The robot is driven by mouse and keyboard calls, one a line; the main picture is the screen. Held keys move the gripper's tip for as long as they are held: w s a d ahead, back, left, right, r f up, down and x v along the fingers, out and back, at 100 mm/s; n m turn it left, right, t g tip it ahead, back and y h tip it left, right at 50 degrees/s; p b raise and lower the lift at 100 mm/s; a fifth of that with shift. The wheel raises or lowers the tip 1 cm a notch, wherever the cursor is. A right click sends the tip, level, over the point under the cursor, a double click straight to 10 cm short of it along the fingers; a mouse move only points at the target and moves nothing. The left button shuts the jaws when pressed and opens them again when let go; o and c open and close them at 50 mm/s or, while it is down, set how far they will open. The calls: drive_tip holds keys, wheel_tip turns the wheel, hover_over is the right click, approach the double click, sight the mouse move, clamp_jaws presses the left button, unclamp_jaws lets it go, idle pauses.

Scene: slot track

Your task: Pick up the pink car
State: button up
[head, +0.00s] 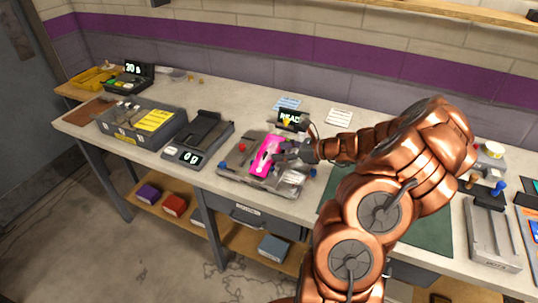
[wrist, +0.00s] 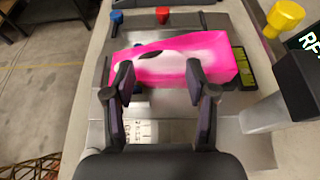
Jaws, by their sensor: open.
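The pink car (head: 267,154) lies on a grey metal fixture (head: 288,187) on the workbench. In the wrist view the pink car (wrist: 175,58) lies crosswise just beyond my fingertips, with a white patch and a dark oval on its top. My gripper (wrist: 162,78) is open, its two dark fingers apart, with nothing held between them. The fingertips overlap the car's near edge in the picture; I cannot tell whether they touch it. In the head view my gripper (head: 288,154) is right beside the car's right side and partly hides it.
A small screen (head: 292,119) stands behind the fixture. Red and blue knobs (wrist: 117,16) and a yellow knob (wrist: 285,18) are near the car. A green mat (head: 424,228) lies right of the fixture.

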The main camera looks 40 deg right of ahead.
sight(269, 152)
drive_tip(key=shift+p+x, duration=1)
drive_tip(key=shift+x, duration=1.55)
drive_tip(key=shift+f, duration=0.15)
drive_tip(key=c, duration=0.9)
drive_tip(key=shift+o, duration=0.2)
